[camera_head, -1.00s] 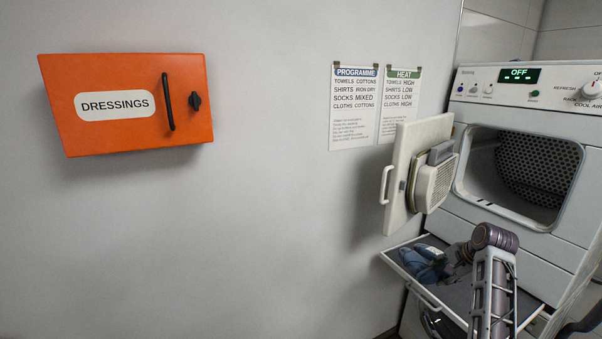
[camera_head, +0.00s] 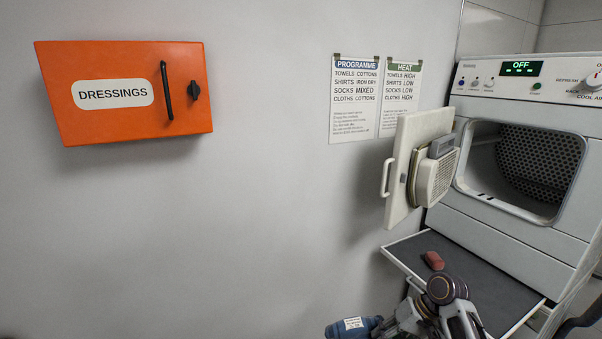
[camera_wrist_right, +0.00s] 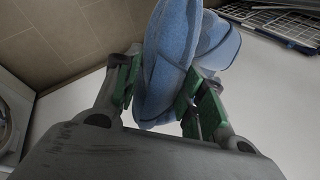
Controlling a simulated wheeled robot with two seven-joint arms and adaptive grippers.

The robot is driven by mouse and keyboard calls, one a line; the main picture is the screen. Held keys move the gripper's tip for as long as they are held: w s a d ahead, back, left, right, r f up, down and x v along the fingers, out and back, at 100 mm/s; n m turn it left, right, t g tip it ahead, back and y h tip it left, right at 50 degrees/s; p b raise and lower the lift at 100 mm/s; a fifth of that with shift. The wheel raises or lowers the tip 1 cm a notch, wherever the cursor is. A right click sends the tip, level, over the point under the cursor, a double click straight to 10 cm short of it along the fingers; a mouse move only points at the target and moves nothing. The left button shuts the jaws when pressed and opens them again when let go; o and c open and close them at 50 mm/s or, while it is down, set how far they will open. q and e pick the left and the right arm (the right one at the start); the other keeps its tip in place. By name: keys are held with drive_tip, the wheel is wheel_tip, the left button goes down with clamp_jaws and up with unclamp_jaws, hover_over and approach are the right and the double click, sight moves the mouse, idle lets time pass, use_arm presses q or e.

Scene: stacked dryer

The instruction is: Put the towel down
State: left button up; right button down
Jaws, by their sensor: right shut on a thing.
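The blue towel (camera_head: 352,327) is at the bottom edge of the head view, in front of the wall and left of the pull-out shelf. It looks rolled or folded and carries a white label. My right gripper (camera_head: 396,322) is shut on it, with the arm reaching in from the lower right. In the right wrist view the towel (camera_wrist_right: 165,65) sits between the green finger pads of my right gripper (camera_wrist_right: 168,92). The towel's lower part is cut off in the head view. My left gripper is not in view.
The pull-out shelf (camera_head: 480,271) below the dryer (camera_head: 520,222) bears a small red block (camera_head: 434,261); most of its surface is clear. The dryer door (camera_head: 410,165) stands open and the drum looks empty. An orange dressings box (camera_head: 130,117) hangs on the wall.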

drive_tip(key=shift+s+a+f+n+g, duration=0.2)
drive_tip(key=shift+s+a+n, duration=0.1)
drive_tip(key=shift+s+a, duration=0.15)
drive_tip(key=shift+s+a+f+n+g, duration=0.15)
drive_tip(key=shift+s+a+n, duration=0.15)
drive_tip(key=shift+s, duration=0.2)
drive_tip(key=shift+w+a+r+m, duration=0.25)
drive_tip(key=shift+w+m, duration=0.05)
drive_tip(key=shift+w, duration=0.05)
drive_tip(key=shift+w+a+r, duration=0.1)
drive_tip(key=shift+a+r, duration=0.1)
drive_tip(key=shift+a, duration=0.4)
drive_tip(key=shift+w+a+r, duration=0.1)
drive_tip(key=shift+a+r, duration=0.05)
drive_tip(key=shift+a, duration=0.45)
drive_tip(key=shift+s+f, duration=0.1)
drive_tip(key=shift+s, duration=0.05)
drive_tip(key=shift+s+d+f, duration=0.35)
drive_tip(key=shift+d, duration=0.25)
drive_tip(key=shift+d+f, duration=0.15)
drive_tip(key=shift+d, duration=0.7)
